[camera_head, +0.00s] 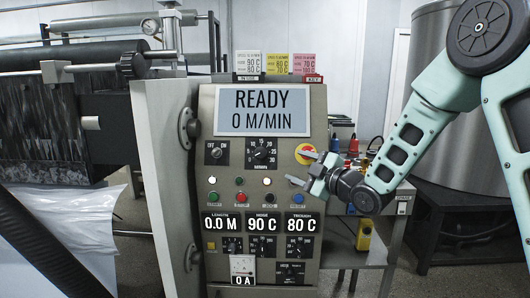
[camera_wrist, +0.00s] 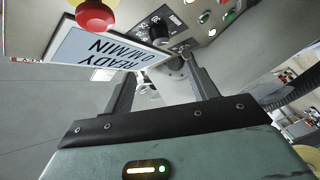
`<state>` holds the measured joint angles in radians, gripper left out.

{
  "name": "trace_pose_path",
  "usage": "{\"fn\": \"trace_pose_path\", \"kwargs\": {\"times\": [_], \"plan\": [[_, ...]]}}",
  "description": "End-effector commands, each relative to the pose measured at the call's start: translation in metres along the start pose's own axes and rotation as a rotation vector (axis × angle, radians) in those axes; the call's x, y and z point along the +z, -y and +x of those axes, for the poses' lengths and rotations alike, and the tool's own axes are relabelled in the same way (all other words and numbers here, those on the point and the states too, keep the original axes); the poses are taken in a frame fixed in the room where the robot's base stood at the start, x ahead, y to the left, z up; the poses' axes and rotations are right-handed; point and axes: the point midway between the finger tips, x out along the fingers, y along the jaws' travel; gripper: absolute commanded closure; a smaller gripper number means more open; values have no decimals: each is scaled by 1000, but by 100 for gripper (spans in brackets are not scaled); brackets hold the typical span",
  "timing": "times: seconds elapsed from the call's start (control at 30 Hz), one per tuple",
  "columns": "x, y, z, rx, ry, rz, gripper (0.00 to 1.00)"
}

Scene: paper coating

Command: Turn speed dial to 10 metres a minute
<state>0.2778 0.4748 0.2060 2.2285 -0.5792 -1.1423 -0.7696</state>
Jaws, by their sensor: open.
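The speed dial (camera_head: 262,152) is a black knob on a black plate with a numbered scale, marked M/MIN, below the display on the panel. The display (camera_head: 262,109) reads READY, 0 M/MIN. The pointer is too small to read surely. My gripper (camera_head: 297,167) is open and empty, to the right of the dial and slightly lower, apart from it. In the wrist view a black dial (camera_wrist: 163,27) shows close up beyond my fingers, with part of its scale. The display appears there upside down (camera_wrist: 92,58).
A red emergency stop (camera_head: 306,153) on yellow is right of the dial, beside my upper finger. Coloured push buttons (camera_head: 241,198) run below. An on/off knob (camera_head: 215,153) is left of the dial. Lower readouts show 0.0 M, 90 C and 80 C. Cards (camera_head: 277,65) stand on top.

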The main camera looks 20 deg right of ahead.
Motion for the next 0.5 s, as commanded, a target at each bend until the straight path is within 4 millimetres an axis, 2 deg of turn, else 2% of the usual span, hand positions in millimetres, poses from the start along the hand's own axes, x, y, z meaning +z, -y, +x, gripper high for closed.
{"fn": "trace_pose_path", "kwargs": {"times": [0.1, 0.5], "plan": [[-1, 0, 26, -1, -4, 2, 42], [-1, 0, 107, -1, -2, 1, 42]]}}
